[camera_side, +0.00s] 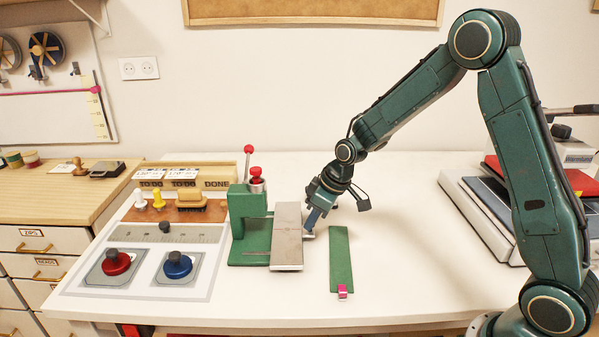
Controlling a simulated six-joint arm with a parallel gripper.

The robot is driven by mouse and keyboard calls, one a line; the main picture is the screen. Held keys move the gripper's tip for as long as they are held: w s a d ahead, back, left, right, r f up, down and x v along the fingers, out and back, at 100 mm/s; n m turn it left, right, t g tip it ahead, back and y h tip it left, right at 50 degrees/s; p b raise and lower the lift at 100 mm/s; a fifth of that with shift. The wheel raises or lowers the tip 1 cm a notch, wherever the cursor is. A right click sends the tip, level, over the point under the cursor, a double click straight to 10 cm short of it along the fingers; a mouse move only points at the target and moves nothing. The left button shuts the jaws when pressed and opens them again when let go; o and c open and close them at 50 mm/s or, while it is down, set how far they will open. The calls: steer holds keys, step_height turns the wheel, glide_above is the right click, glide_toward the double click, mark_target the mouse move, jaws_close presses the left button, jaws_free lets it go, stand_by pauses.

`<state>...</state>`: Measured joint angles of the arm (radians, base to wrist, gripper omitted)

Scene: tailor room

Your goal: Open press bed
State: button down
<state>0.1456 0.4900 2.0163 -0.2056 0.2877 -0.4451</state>
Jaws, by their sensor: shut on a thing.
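The press (252,222) is a green frame with a red-knobbed lever on top, standing at the middle of the white table. My gripper (312,222) is at the right edge of the bed, tilted down and to the left. It is shut on the bed's right side, where a small part shows beneath the jaws. The exact hold is partly hidden by the fingers.
A green strip with a pink end (341,258) lies just right of the bed. A heat-press-like machine (487,200) stands at the right. The table between is clear.

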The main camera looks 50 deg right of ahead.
steer(key=c, duration=1.2)
jaws_free()
steer(key=shift+c, duration=0.2)
steer(key=shift+r, duration=0.1)
steer(key=v, duration=1.3)
steer(key=shift+s+r, duration=0.2)
steer(key=shift+r, duration=0.05)
steer(key=shift+s+d+r, duration=0.1)
